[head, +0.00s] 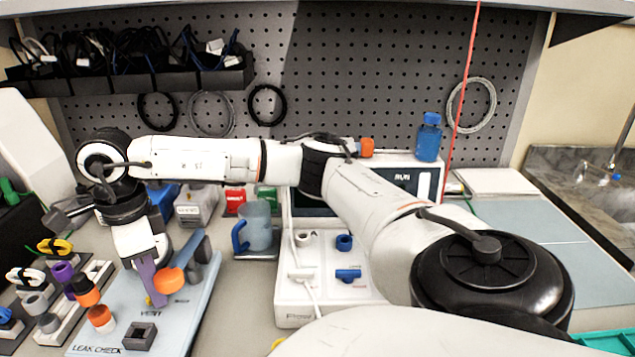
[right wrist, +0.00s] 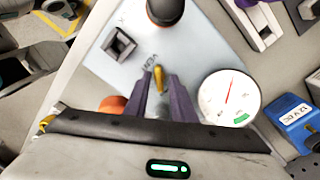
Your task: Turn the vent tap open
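The vent tap is a small yellow handle (right wrist: 160,79) on a pale blue board (head: 110,325), beside the printed word VENT. My right gripper (right wrist: 160,88) has two purple fingers, one on each side of the yellow handle. They stand apart, with a gap to the handle visible, so it looks open; contact is not clear. In the head view the right gripper (head: 150,285) points down at the board and the handle is hard to make out. My left gripper is not in view.
A round gauge (right wrist: 228,98) stands close to the fingers, with an orange rounded part (head: 170,282) on their other side. A dark square socket (head: 139,337) sits on the board.

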